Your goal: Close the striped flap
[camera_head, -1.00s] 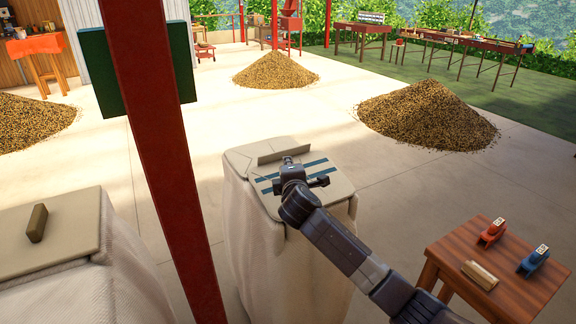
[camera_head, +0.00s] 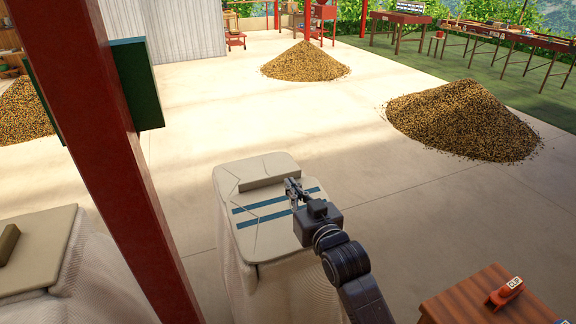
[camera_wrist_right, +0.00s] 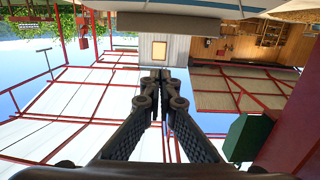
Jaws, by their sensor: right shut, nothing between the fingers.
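The striped flap (camera_head: 278,234) is beige with two blue stripes. It lies over the top of the tall pale sack (camera_head: 243,282) in the middle of the head view, and looks flat or nearly so. A raised beige bar (camera_head: 269,173) runs along its far side. My right gripper (camera_head: 291,187) is shut and empty over the right part of the flap, near the bar's right end; I cannot tell if it touches. In the right wrist view the closed fingers (camera_wrist_right: 160,76) point away, and a strip of the flap (camera_wrist_right: 215,17) crosses the top. My left gripper is not in view.
A red post (camera_head: 110,160) with a green panel (camera_head: 139,85) stands left of the sack. Another covered sack (camera_head: 40,250) is at lower left. A wooden table (camera_head: 465,300) with a red tool (camera_head: 503,294) is at lower right. Bean piles lie beyond on open floor.

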